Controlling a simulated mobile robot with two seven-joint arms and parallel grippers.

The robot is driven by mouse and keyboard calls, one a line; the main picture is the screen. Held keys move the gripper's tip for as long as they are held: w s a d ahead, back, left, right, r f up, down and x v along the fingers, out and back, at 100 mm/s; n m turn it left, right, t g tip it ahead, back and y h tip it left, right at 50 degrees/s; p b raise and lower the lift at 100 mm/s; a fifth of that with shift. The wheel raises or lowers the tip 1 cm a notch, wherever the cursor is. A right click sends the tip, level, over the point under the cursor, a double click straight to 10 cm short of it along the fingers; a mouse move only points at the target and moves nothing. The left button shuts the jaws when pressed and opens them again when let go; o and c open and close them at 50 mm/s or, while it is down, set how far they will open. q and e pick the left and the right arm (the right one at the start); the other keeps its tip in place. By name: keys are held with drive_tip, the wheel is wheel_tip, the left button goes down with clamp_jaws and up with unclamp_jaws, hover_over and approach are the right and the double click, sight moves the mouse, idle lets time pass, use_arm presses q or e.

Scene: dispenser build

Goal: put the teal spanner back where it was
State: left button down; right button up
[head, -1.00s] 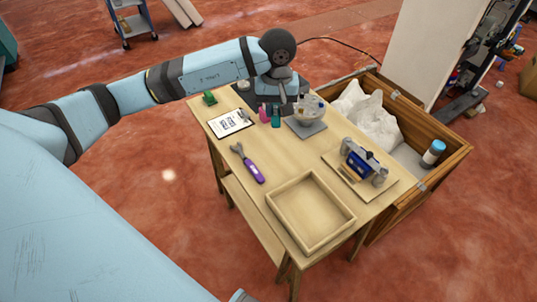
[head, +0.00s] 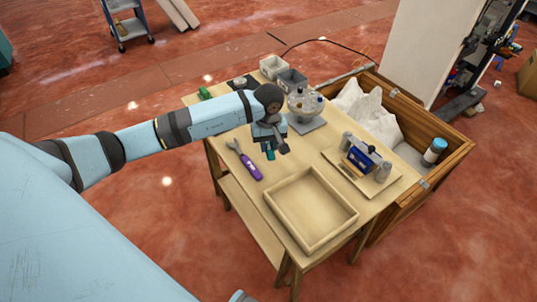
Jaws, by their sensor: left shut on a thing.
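My left gripper (head: 273,142) is over the middle of the table, shut. A small teal piece (head: 270,153) shows just under it. This looks like part of the teal spanner in the jaws; the rest is hidden by the gripper and wrist. A spanner with a purple handle and grey head (head: 246,161) lies on the wooden table (head: 226,172), left of the gripper. An empty, shallow wooden tray (head: 310,209) is in front of the gripper. My right gripper is out of view.
A board with a blue device (head: 360,160) is at the right. A wooden crate (head: 452,161) stands beside the table. My arm covers the clipboard area.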

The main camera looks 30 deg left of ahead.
use_arm(q)
drive_tip(key=shift+f, duration=2.4)
drive_tip(key=shift+f, duration=0.15)
drive_tip(key=c, duration=0.9)
unclamp_jaws()
drive_tip(key=shift+c, duration=0.2)
wheel_tip(320, 180, up, 12)
drive_tip(key=shift+r, duration=0.15)
